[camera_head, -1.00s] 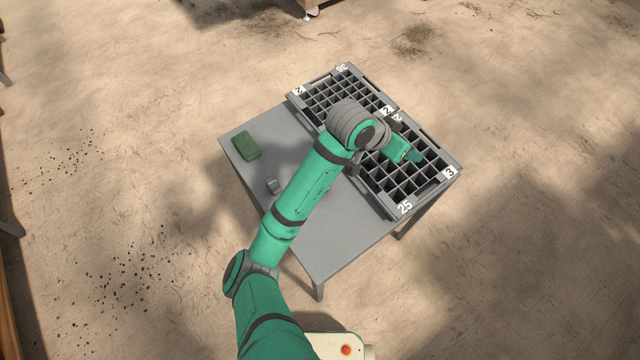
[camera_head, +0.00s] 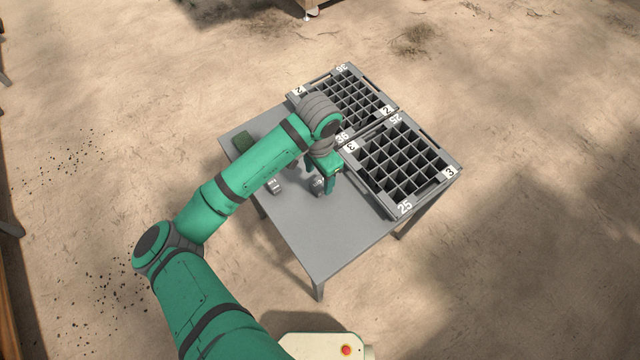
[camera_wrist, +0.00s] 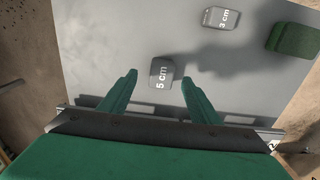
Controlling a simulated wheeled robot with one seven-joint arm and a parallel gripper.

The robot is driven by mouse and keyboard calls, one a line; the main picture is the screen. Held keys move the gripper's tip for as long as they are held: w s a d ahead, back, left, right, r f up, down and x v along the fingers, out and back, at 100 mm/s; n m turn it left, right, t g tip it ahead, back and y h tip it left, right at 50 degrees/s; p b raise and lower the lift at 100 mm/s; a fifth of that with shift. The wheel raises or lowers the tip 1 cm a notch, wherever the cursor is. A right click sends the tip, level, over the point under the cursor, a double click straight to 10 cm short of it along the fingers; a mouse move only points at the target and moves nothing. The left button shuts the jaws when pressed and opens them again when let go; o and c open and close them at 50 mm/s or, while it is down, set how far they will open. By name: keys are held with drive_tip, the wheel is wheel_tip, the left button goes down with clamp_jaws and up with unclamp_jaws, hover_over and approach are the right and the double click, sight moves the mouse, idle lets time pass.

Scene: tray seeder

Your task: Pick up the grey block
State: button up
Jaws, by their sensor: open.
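A small grey block marked "5 cm" (camera_wrist: 162,76) lies on the grey table, ahead of and between my fingers in the wrist view. In the head view this block (camera_head: 317,184) is beside my fingertips, partly hidden by them. Another small grey block marked "3 cm" (camera_wrist: 220,18) lies farther off in the wrist view, and left of my gripper in the head view (camera_head: 275,186). My gripper (camera_wrist: 157,82) is open and empty, with its fingers apart over the table. It also shows in the head view (camera_head: 327,186).
A green block (camera_wrist: 292,40) lies beyond the "3 cm" block; my arm partly hides it in the head view (camera_head: 243,142). Two dark celled trays stand on the table's far right side: one at the back (camera_head: 376,85), one in front (camera_head: 450,178). The table's near part (camera_head: 330,240) is clear.

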sight(320, 182)
drive_tip(key=shift+w+d+f, duration=0.1)
drive_tip(key=shift+w+f, duration=0.05)
drive_tip(key=shift+f, duration=1.35)
drive_tip(key=shift+w+d+f, duration=0.1)
drive_tip(key=shift+w+f, duration=0.05)
drive_tip(key=shift+f, duration=1.3)
drive_tip(key=c, duration=1.2)
drive_tip(key=shift+r, duration=0.1)
